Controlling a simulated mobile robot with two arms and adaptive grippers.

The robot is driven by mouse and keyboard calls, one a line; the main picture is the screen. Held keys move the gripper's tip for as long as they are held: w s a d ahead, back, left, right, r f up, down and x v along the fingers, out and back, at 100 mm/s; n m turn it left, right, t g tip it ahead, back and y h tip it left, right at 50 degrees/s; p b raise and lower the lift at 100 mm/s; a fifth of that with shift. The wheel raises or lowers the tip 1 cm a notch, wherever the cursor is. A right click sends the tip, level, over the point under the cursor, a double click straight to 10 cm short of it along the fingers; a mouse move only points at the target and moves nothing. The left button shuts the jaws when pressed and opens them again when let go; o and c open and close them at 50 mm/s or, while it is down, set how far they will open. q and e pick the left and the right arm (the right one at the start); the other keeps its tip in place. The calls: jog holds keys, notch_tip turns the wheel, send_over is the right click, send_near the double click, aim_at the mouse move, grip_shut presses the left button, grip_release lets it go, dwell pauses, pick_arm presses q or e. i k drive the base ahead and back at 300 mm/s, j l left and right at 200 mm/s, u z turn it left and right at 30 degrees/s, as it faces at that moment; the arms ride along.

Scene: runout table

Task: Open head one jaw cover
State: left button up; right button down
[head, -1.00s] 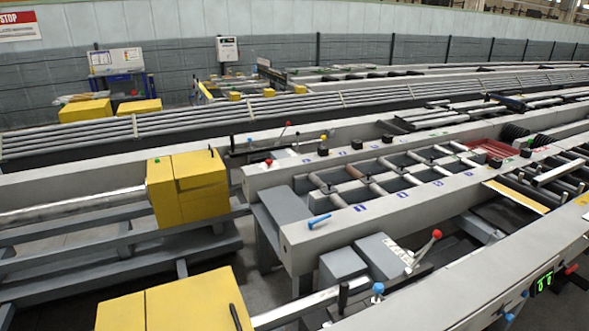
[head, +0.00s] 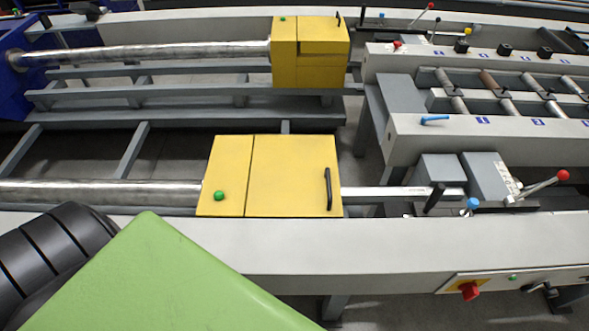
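A yellow cover box (head: 285,172) sits on the near machine rail in the middle of the head view. It is closed, with a black handle (head: 328,189) at its right side and a green button (head: 219,196) on its left part. A second yellow cover box (head: 309,60) stands on the far rail, also closed, with a small black handle at its top right. Which of the two is the head one jaw cover, I cannot tell. Neither of my grippers is in view.
A metal bar (head: 100,193) enters the near box from the left, and another bar (head: 140,52) enters the far one. A grey runout table (head: 480,143) with rollers stands at the right. A light grey beam (head: 400,250) crosses in front. A green panel (head: 170,285) blocks the lower left.

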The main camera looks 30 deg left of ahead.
aim_at(292, 177)
jog(key=k+l, duration=0.35)
jog(key=l, duration=0.3)
jog(key=k+l, duration=0.2)
jog(key=l, duration=0.1)
